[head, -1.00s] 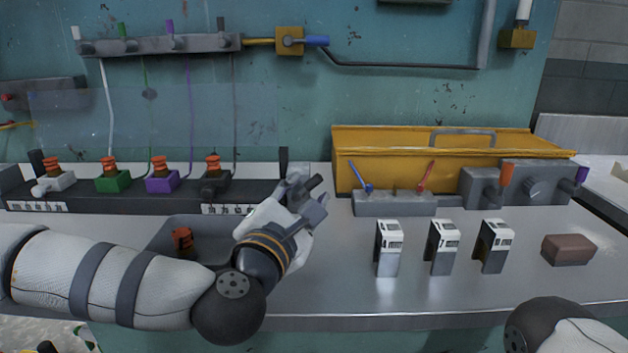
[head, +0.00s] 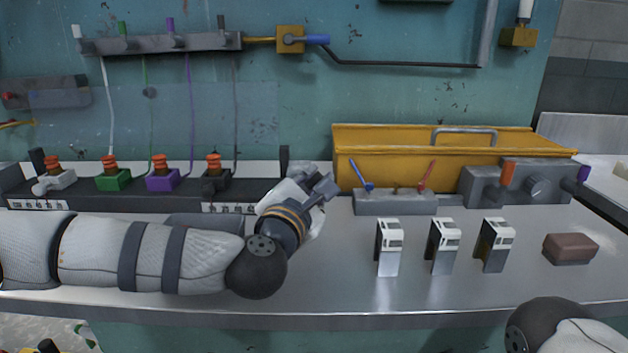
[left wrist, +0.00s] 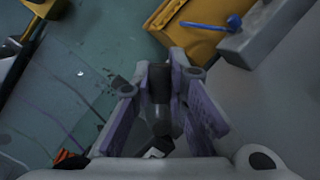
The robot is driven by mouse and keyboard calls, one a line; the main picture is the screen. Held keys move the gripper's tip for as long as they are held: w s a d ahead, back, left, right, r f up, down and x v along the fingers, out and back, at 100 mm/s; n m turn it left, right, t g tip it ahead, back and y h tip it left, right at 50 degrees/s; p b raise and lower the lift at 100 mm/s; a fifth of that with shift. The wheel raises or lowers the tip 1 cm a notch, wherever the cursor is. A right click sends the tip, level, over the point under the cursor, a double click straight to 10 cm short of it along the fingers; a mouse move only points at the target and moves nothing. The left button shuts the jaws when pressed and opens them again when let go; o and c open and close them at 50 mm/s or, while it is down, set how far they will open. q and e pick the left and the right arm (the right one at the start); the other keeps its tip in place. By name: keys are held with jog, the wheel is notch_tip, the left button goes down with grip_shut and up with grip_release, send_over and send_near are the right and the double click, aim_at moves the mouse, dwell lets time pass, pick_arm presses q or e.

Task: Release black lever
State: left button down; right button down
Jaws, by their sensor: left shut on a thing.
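My left gripper (head: 316,180) is above the bench, right of the black rack and left of the yellow box. In the left wrist view my left gripper (left wrist: 162,80) is shut on a black cylindrical piece (left wrist: 159,84) that looks like a lever handle. Its lower part is a darker grey body between the fingers, and the fingers hide much of it. My right gripper is out of view.
White, green, purple and black valve blocks with orange caps stand on the black rack (head: 130,195). A yellow box (head: 390,150), a grey block with blue and red levers (head: 395,203), several upright silver pieces and a brown block (head: 570,249) are to the right. The front middle bench is clear.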

pick_arm(q)
jog(key=shift+d+r+m+p, duration=0.1)
jog(key=shift+d+m+p, duration=0.1)
jog(key=shift+m+p, duration=0.6)
jog(key=shift+d+f+m+g+y+p, duration=0.15)
jog(key=shift+m+g+p, duration=0.15)
jog(key=shift+m, duration=0.25)
jog(key=shift+d+f+m+g+y+p, duration=0.1)
jog(key=shift+m+g+y+p, duration=0.1)
jog(key=shift+m+p, duration=0.3)
jog(key=shift+d+f+m+g+y+p, duration=0.1)
jog(key=shift+f+m+g+y+p, duration=0.4)
jog(key=shift+m, duration=0.75)
jog(key=shift+f+m+p, duration=0.35)
jog(key=shift+f+m, duration=0.25)
jog(key=shift+m, duration=0.1)
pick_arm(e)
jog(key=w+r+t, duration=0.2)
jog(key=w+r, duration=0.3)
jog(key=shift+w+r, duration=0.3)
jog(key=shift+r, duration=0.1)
pick_arm(q)
jog(key=shift+f, duration=0.1)
jog(key=c, duration=1.6)
grip_release()
jog(key=shift+o, duration=0.2)
